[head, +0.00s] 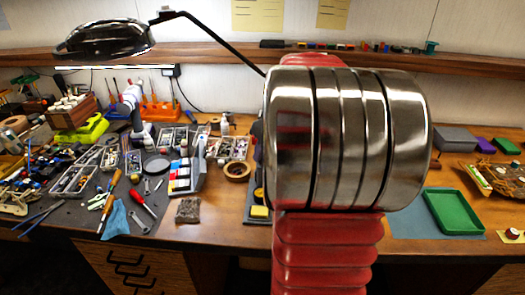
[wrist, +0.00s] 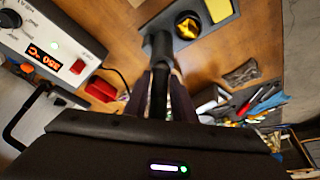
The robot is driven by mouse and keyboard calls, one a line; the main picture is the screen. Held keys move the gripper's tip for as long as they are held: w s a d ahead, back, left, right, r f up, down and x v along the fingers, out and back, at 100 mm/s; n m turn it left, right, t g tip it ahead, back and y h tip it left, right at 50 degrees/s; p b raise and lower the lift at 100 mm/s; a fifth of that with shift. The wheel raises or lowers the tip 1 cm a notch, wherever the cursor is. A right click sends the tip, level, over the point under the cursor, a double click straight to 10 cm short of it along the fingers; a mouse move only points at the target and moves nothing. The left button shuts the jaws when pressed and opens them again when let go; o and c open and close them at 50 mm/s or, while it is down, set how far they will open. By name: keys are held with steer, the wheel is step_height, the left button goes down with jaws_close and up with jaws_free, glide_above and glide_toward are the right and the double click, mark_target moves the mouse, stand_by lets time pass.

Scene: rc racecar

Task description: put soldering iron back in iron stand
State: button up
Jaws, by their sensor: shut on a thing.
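In the wrist view my gripper (wrist: 160,78) is shut on the soldering iron (wrist: 159,92), a slim black handle running away from me between the two dark fingers. Its far end meets a wider dark grey piece, and I cannot tell whether the tip is inside a holder there. The iron stand (wrist: 211,27) is a grey base just beyond the fingertips, with a round brass-wool cup (wrist: 187,26) and a yellow sponge (wrist: 219,9). In the head view the stand's sponge (head: 260,211) shows left of my arm, which hides my gripper and the iron.
A soldering station (wrist: 50,45) with a lit display is at the left in the wrist view, its black cable running towards the iron. Screwdrivers, wrenches and a dark mat (head: 105,200) fill the left bench in the head view. A green tray (head: 453,212) is at right.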

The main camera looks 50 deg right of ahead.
steer(key=shift+f, duration=0.3)
steer(key=o, duration=1.5)
steer(key=shift+c, duration=0.2)
steer(key=shift+r, duration=0.15)
steer(key=v, duration=0.8)
steer(key=shift+w+r, duration=0.2)
steer(key=shift+r, duration=0.2)
stand_by(0.4)
steer(key=shift+m, duration=0.3)
stand_by(0.8)
